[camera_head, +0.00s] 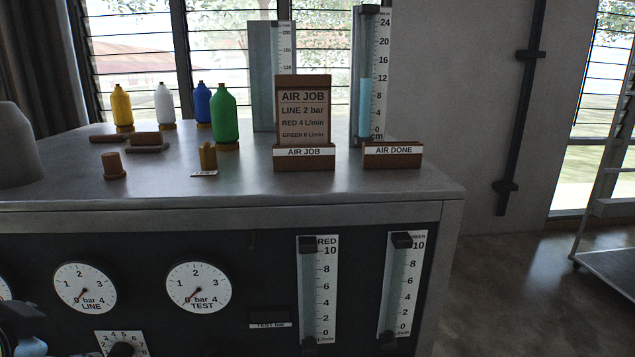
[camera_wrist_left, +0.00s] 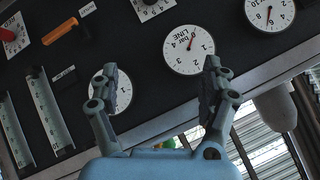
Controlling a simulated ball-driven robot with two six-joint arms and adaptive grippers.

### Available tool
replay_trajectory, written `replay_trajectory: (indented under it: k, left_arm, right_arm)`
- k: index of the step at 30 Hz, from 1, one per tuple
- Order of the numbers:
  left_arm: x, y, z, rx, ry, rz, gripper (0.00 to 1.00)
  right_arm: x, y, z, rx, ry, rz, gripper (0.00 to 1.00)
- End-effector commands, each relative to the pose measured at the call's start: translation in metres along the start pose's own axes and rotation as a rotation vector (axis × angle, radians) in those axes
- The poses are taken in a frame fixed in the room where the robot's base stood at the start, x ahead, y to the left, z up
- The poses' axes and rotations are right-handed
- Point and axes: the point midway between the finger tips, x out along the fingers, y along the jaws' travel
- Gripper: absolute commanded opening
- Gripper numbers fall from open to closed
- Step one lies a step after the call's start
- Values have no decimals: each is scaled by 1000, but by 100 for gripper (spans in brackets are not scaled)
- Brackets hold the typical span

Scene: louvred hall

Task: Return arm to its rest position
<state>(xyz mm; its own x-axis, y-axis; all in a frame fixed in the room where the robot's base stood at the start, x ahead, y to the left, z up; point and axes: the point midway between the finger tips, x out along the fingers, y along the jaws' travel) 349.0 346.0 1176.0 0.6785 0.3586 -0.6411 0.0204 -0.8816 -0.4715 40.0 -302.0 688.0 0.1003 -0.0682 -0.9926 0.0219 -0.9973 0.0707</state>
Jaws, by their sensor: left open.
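My left gripper (camera_wrist_left: 160,72) is open, its two fingers spread with nothing between them. It points at the dark front panel, with the LINE gauge (camera_wrist_left: 188,50) between and beyond the fingers; another gauge (camera_wrist_left: 122,95) is partly covered by one finger. In the head view, only a dark and blue part of my left arm (camera_head: 24,325) shows at the lower left edge, low in front of the panel. The LINE gauge (camera_head: 85,288) and TEST gauge (camera_head: 198,287) needles both point near 0. My right gripper is in neither view.
On the bench top stand yellow (camera_head: 122,106), white (camera_head: 164,104), blue (camera_head: 203,104) and green (camera_head: 225,115) bottles, an AIR JOB board (camera_head: 303,115) and an AIR DONE block (camera_head: 392,155). RED (camera_head: 318,290) and GREEN (camera_head: 402,285) flow tubes are on the panel.

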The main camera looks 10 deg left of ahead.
Motion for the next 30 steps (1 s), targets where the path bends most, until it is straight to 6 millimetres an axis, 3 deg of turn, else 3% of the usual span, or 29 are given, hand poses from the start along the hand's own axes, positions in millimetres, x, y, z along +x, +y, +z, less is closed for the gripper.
replay_trajectory:
  k: [3, 9, 10, 17, 20, 23, 26, 30]
  left_arm:
    - [-20, 40, 45, -67, -172, 155, 80]
    - [-66, 94, 99, -129, -407, 383, 80]
    - [-61, 102, 107, -131, -425, 396, 80]
    - [29, 148, 169, -128, -452, 386, 80]
    - [70, 173, 206, -129, -469, 386, 80]
    - [115, 203, 256, -129, -490, 387, 80]
    - [160, 237, 318, -129, -516, 389, 80]
    - [211, 284, 416, -129, -555, 392, 80]
  right_arm:
    - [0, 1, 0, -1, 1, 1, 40]
    - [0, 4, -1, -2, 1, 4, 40]
    - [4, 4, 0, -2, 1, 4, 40]
    - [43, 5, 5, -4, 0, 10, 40]
    - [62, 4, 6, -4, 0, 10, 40]
    - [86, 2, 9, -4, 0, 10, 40]
    - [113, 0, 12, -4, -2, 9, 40]
    - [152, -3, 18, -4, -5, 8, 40]
